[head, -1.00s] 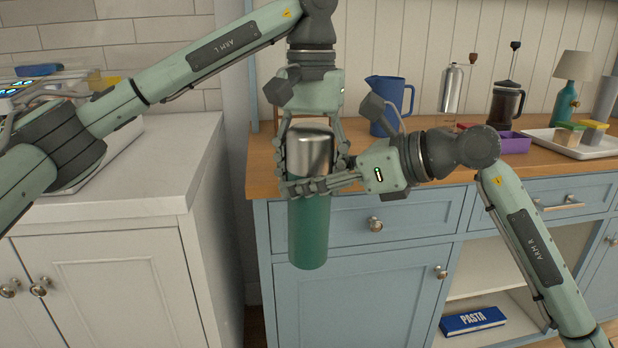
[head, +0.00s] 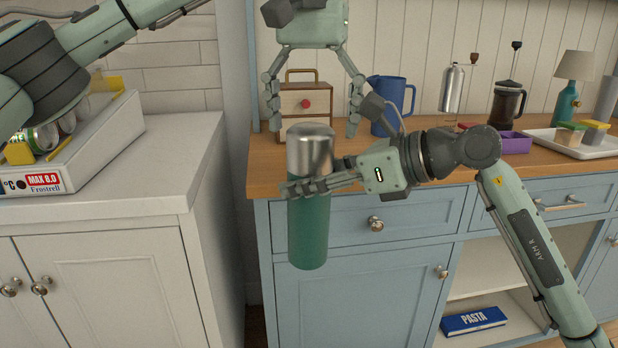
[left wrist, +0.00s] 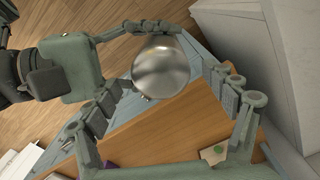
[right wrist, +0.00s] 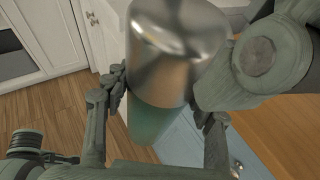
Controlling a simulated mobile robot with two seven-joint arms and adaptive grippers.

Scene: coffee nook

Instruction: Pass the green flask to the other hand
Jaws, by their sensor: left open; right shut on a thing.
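The green flask (head: 308,228) with its steel top hangs upright in front of the blue cabinet. My right gripper (head: 305,187) is shut on it from the right, just below the steel top. In the right wrist view the flask (right wrist: 155,122) stands between the two fingers. My left gripper (head: 314,125) is open above the flask, its fingers spread wide and apart from it. In the left wrist view the flask's steel top (left wrist: 163,65) shows below the open left fingers (left wrist: 180,130), held by the right fingers.
A wooden box with a red knob (head: 305,104) and a blue jug (head: 391,104) stand on the wooden counter behind. A coffee press (head: 506,104), purple box (head: 514,141) and white tray (head: 597,147) are further right. The white counter (head: 165,165) at left has a box of cans (head: 75,160).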

